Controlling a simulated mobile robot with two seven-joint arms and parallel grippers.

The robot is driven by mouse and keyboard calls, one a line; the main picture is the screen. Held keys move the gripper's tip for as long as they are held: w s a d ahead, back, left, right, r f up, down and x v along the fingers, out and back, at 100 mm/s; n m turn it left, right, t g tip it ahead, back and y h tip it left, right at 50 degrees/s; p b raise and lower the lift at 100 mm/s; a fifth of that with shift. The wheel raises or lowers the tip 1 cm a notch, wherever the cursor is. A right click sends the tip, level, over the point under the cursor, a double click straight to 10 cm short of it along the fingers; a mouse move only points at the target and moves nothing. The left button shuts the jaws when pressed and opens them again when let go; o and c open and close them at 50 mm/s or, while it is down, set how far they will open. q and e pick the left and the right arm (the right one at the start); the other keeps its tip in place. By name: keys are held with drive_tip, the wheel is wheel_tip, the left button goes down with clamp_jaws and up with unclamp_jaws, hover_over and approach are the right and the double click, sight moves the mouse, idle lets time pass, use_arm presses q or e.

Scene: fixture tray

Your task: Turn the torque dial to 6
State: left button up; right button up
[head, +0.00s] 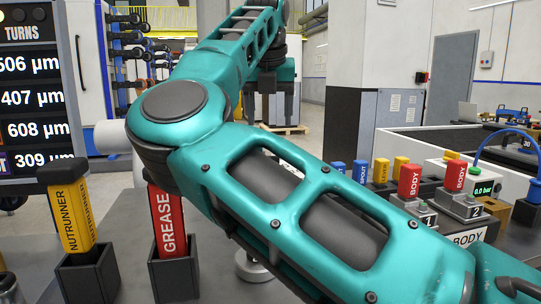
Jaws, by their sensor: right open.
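My right arm, teal, crosses the picture from the lower right and hides much of the bench. My right gripper (270,116) is at the upper middle, dark and pointing down, with its fingers apart and nothing seen between them. I cannot make out a torque dial or its setting; it may be hidden behind my arm or outside the picture. My left gripper is not in view.
A yellow nutrunner block (73,215) and a red grease block (167,225) stand in dark holders at left. A readout board (35,90) stands behind. Red body blocks (409,181) and a green pressure display (486,189) sit at right, near a blue cable (500,140).

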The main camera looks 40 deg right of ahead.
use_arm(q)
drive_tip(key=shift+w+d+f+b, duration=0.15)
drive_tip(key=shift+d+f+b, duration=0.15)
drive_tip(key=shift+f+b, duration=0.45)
use_arm(e)
drive_tip(key=x, duration=0.9)
drive_tip(key=shift+w+d+f, duration=0.1)
drive_tip(key=shift+d+f, duration=0.05)
drive_tip(key=shift+f, duration=0.25)
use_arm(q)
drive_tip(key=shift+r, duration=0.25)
use_arm(e)
drive_tip(key=c, duration=1.1)
drive_tip(key=shift+o, duration=0.2)
